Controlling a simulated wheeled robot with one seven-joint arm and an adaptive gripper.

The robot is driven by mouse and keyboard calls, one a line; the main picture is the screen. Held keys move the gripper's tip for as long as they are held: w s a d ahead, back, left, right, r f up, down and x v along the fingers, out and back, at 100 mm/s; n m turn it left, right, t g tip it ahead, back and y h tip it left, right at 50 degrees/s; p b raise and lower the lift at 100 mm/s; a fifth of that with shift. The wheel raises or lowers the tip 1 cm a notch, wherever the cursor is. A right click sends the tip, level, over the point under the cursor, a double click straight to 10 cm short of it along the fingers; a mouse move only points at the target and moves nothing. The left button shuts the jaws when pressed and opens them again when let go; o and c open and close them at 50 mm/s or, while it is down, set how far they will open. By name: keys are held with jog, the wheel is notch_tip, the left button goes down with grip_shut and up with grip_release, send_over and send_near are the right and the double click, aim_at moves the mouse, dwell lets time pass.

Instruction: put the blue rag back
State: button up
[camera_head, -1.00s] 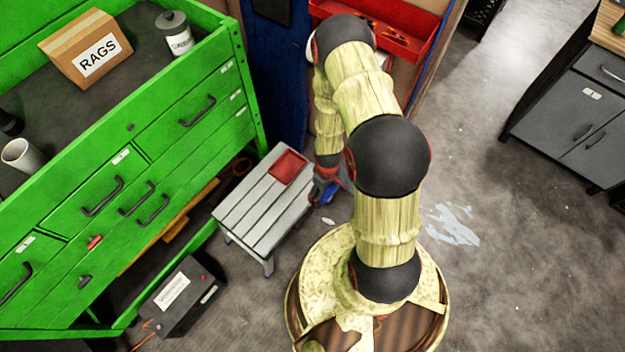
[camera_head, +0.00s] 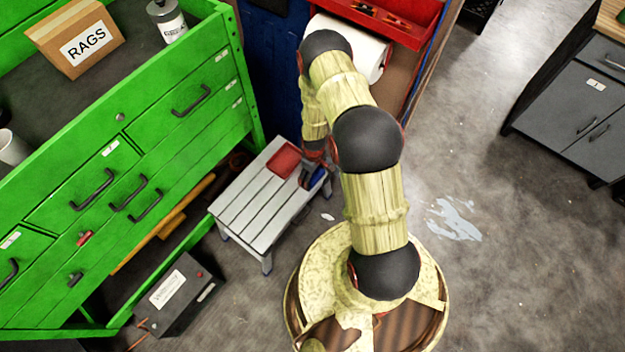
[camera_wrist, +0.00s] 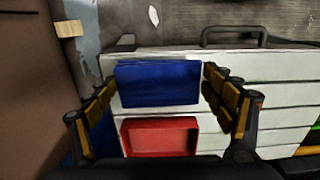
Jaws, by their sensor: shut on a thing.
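The blue rag (camera_wrist: 156,83) looks like a flat blue block in the wrist view, held between the two fingers of my gripper (camera_wrist: 160,88). In the head view the blue rag (camera_head: 317,178) shows in part at my gripper (camera_head: 314,172), over the right end of the grey slatted bench (camera_head: 250,203). A shallow red tray (camera_head: 285,160) sits on the bench, just left of my gripper. The red tray (camera_wrist: 160,137) also shows below the rag in the wrist view and looks empty. A cardboard box labelled RAGS (camera_head: 75,38) stands on top of the green cabinet.
The green drawer cabinet (camera_head: 150,160) fills the left side, with a bottle (camera_head: 166,20) on top. A black box (camera_head: 178,293) lies on the floor. A paper roll (camera_head: 350,48) hangs behind my arm. The floor at right is open up to a grey cabinet (camera_head: 570,110).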

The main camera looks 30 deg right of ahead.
aim_at(312, 178)
jog(key=shift+w+f, duration=0.4)
jog(key=shift+w+f+b, duration=0.15)
jog(key=shift+f+b, duration=1)
jog(key=shift+f, duration=0.5)
jog(key=shift+f, duration=0.1)
jog(key=o, duration=1.2)
